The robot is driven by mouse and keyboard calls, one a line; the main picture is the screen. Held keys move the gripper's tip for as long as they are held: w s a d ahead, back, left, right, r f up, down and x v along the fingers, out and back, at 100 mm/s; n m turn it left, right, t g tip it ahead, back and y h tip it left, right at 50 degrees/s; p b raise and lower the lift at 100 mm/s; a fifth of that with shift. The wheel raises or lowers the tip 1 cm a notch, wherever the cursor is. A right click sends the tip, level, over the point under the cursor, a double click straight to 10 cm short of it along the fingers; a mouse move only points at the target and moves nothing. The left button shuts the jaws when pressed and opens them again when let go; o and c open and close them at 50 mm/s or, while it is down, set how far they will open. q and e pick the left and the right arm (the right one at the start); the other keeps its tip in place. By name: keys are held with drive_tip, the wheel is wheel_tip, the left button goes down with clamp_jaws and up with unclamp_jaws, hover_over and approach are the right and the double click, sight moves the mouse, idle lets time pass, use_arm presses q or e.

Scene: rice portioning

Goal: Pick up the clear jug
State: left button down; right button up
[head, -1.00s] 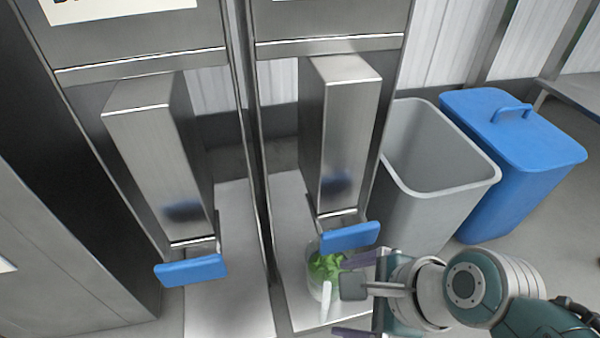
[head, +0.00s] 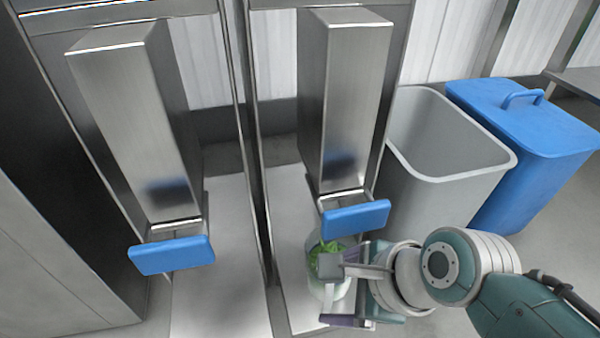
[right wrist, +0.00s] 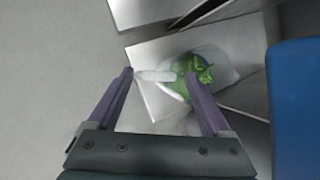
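The clear jug (head: 316,284) holds green leafy-looking contents and stands on the metal base under the right dispenser, below its blue paddle (head: 356,218). In the right wrist view the jug (right wrist: 226,66) lies just ahead and to the right, with its pale handle (right wrist: 155,75) pointing between the fingertips. My right gripper (head: 343,288) is at the jug's handle side and partly hides the jug. In the right wrist view my right gripper (right wrist: 158,80) is open, its purple fingers on either side of the handle. Contact cannot be made out. My left gripper is not in view.
A second dispenser with a blue paddle (head: 172,255) stands to the left, with a bare base (head: 220,290) below. A grey open bin (head: 440,190) and a blue lidded bin (head: 530,130) stand to the right. A blue surface (right wrist: 296,110) fills the right wrist view's right edge.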

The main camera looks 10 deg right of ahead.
clamp_jaws()
idle(0.5)
